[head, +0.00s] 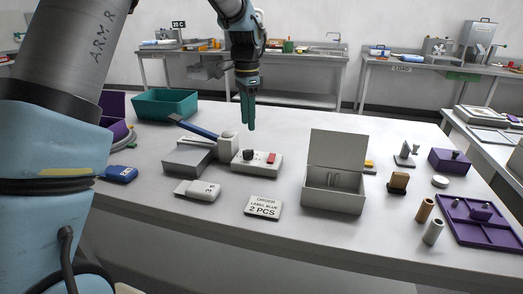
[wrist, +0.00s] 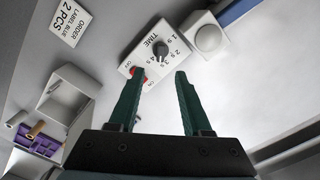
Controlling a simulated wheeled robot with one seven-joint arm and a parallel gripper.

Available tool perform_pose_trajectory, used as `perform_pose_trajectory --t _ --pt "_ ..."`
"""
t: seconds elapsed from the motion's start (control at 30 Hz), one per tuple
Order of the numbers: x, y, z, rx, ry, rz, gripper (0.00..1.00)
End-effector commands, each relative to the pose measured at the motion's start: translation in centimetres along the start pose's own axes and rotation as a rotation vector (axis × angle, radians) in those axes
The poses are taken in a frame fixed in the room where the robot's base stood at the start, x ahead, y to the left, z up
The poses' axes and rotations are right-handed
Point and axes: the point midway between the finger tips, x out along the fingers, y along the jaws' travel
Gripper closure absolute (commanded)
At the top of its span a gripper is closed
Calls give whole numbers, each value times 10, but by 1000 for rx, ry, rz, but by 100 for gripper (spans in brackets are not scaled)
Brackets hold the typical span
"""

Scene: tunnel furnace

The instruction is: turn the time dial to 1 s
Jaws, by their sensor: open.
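The time dial is a dark round knob (head: 249,155) on a white control box (head: 262,168), mid-table. In the wrist view the dial (wrist: 160,54) sits among printed second marks beside the word TIME. Its pointer is too small to read, so I cannot tell its setting. A red switch (wrist: 138,73), marked OFF and ON, is on the same box. My gripper (head: 248,128) hangs above the box, pointing down, with clear air between fingertips and dial. In the wrist view its green fingers (wrist: 160,74) are apart and empty; the left one partly overlaps the switch.
A grey device with a blue-handled lever (head: 196,130) stands left of the box. An open pale box (head: 334,201) stands to the right. A teal bin (head: 165,104) is behind left.

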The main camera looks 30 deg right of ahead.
Motion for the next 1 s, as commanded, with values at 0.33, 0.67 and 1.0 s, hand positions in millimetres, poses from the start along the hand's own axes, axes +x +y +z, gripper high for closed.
perform_pose_trajectory --t 0.33,0.67,1.0 --pt "62 1 1 -3 -3 2 51" --pt "93 0 1 -3 -1 -1 51" --pt "94 0 1 -3 0 -2 60"
